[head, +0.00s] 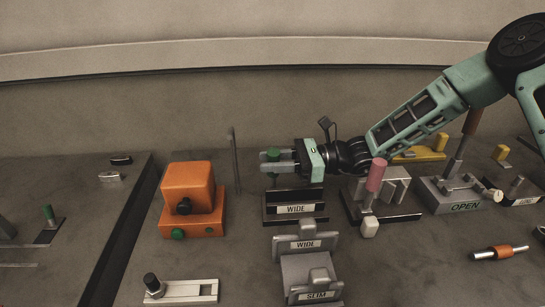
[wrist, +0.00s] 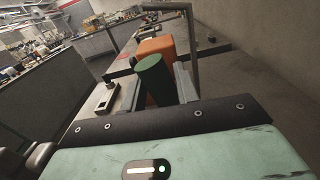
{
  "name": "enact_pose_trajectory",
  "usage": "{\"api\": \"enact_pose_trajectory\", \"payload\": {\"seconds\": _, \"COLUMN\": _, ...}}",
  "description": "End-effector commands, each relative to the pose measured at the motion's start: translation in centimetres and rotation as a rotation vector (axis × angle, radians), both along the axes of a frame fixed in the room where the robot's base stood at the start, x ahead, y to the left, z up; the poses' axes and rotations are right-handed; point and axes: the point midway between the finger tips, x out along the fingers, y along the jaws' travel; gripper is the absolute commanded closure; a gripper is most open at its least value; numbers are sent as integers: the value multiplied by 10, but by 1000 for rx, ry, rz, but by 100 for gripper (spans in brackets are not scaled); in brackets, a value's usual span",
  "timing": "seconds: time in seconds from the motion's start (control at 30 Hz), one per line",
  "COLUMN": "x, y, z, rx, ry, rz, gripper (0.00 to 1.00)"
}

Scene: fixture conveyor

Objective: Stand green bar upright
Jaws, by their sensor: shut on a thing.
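The green bar (head: 273,154) stands roughly upright between the fingers of my gripper (head: 272,162) in the head view. Its top shows above the fingers. In the wrist view the green bar (wrist: 151,74) is a dark green cylinder between the two fingers.
An orange block fixture (head: 187,183) stands left of my gripper, with a thin grey post (head: 235,160) between. A pink-topped lever (head: 376,176) is close on the right. Grey WIDE and SLIM holders (head: 305,265) stand in front.

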Motion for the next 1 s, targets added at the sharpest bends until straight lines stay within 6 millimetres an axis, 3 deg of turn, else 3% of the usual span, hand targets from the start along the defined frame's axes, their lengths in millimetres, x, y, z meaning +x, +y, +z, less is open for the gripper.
{"api": "enact_pose_trajectory", "payload": {"seconds": 0.23, "x": -1, "y": 0, "z": -1, "rx": 0, "ry": 6, "rz": 2, "gripper": 100}}
{"api": "enact_pose_trajectory", "payload": {"seconds": 0.27, "x": -1, "y": 0, "z": -1, "rx": 0, "ry": 6, "rz": 2, "gripper": 64}}
{"api": "enact_pose_trajectory", "payload": {"seconds": 0.3, "x": -1, "y": 0, "z": -1, "rx": -1, "ry": 6, "rz": 2, "gripper": 53}}
{"api": "enact_pose_trajectory", "payload": {"seconds": 0.33, "x": -1, "y": 0, "z": -1, "rx": -1, "ry": 6, "rz": 1, "gripper": 49}}
{"api": "enact_pose_trajectory", "payload": {"seconds": 0.67, "x": 0, "y": -4, "z": -1, "rx": -1, "ry": 3, "rz": -1, "gripper": 49}}
{"api": "enact_pose_trajectory", "payload": {"seconds": 1.0, "x": 0, "y": -55, "z": -2, "rx": -2, "ry": 4, "rz": -3, "gripper": 49}}
